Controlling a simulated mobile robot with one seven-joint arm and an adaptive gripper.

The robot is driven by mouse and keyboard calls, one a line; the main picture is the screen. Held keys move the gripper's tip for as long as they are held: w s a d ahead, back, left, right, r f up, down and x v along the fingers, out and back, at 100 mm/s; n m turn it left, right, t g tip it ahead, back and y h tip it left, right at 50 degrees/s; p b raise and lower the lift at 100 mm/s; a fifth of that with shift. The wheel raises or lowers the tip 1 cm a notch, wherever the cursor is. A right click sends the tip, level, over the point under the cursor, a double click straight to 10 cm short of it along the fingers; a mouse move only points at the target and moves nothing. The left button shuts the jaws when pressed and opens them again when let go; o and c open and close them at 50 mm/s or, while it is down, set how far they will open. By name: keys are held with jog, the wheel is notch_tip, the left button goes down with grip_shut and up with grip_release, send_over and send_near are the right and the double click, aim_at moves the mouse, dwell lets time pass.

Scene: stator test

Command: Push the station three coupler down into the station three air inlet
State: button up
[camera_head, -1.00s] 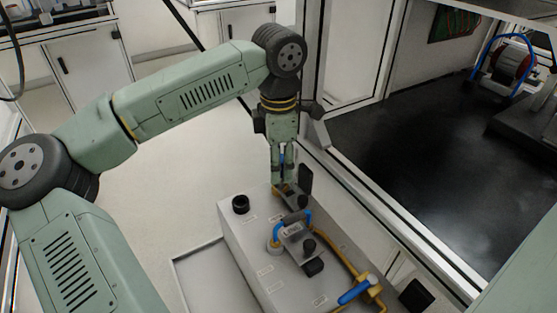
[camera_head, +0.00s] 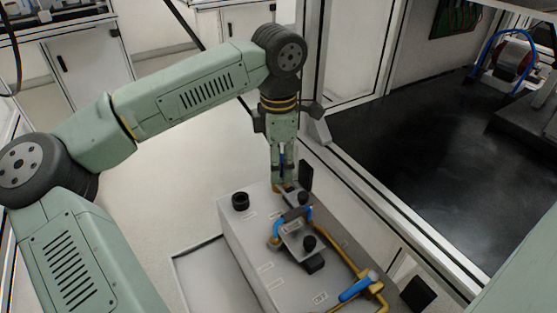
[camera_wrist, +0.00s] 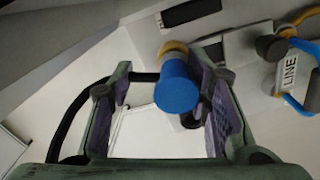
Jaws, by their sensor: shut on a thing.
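My gripper (camera_head: 281,181) points straight down at the far end of the grey station box (camera_head: 243,234). It is shut on the blue coupler (camera_wrist: 176,90), which shows between the two fingers in the wrist view; a thin blue strip of it shows between them in the head view. A brass-coloured fitting (camera_wrist: 174,49) shows just beyond the coupler's blue body and appears in line with it. I take it for the air inlet, but cannot tell whether it belongs to the coupler. How deep the coupler sits is hidden.
A black upright plate (camera_head: 306,176) stands close right of my gripper. A black knob (camera_head: 240,201) sits on the box's left corner. A blue hose, a tag reading "LINE" (camera_wrist: 290,70) and a brass pipe with a blue lever (camera_head: 357,289) lie nearer. A white frame post runs behind.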

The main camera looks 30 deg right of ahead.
jog(key=o, duration=1.3)
notch_tip(320, 180, up, 12)
jog(key=shift+s+a, duration=0.1)
jog(key=shift+s, duration=0.05)
